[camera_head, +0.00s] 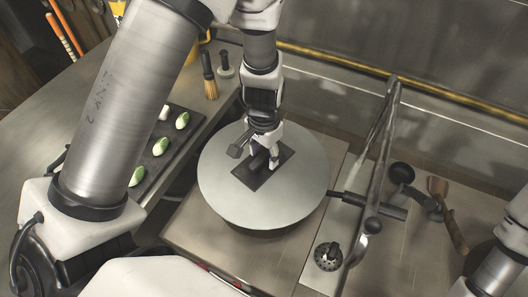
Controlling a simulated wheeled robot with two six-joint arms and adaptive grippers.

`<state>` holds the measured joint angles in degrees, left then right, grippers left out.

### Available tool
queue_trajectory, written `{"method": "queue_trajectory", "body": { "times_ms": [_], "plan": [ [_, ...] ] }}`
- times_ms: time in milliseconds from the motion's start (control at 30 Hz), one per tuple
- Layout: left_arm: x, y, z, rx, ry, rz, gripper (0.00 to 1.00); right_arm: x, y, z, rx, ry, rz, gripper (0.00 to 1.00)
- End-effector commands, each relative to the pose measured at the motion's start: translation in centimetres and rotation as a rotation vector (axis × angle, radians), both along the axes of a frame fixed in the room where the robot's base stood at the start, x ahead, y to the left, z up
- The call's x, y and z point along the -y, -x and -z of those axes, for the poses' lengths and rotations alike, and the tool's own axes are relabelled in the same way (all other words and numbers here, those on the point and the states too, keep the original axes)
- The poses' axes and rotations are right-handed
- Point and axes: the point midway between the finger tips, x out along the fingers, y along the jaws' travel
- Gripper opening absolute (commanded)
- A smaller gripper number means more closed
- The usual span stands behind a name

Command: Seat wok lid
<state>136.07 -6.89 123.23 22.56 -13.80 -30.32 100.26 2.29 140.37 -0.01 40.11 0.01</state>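The wok lid (235,195) is a large, round, pale grey disc with a dark rectangular patch and a dark handle at its middle. It lies over the wok, which it nearly hides; a dark edge shows beneath its front side. From this angle I cannot tell whether the lid rests on the rim all round. My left gripper (262,158) reaches down from above to the handle, one finger on each side. Whether the fingers press on the handle is unclear.
A faucet-like metal pipe (378,150) rises just right of the lid. A dark bar handle (368,205) extends right of it. A wooden-handled tool (450,225) lies further right. A dark tray (168,165) with several pale green pieces and a brush (209,75) stand to the left.

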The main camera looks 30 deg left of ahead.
Motion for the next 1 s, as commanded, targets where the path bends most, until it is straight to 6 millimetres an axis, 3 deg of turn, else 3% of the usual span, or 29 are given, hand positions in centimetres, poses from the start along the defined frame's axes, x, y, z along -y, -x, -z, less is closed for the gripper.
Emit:
{"method": "queue_trajectory", "body": {
  "times_ms": [33,100,467,1000],
  "plan": [
    [0.0,0.0,0.0,0.000,0.000,0.000,0.54,0.0,0.0,0.0,0.000,0.000,0.000,0.40],
    [0.0,0.0,0.0,-0.001,0.000,0.000,0.70,0.0,0.0,0.0,0.000,0.000,0.000,0.40],
    [0.0,0.0,-0.6,0.000,0.000,0.000,0.70,0.0,0.0,-0.5,0.000,0.000,0.000,0.40],
    [0.0,0.0,-7.2,0.000,0.000,0.000,0.70,0.0,0.0,-6.2,0.000,0.000,0.000,0.40]
  ]
}}
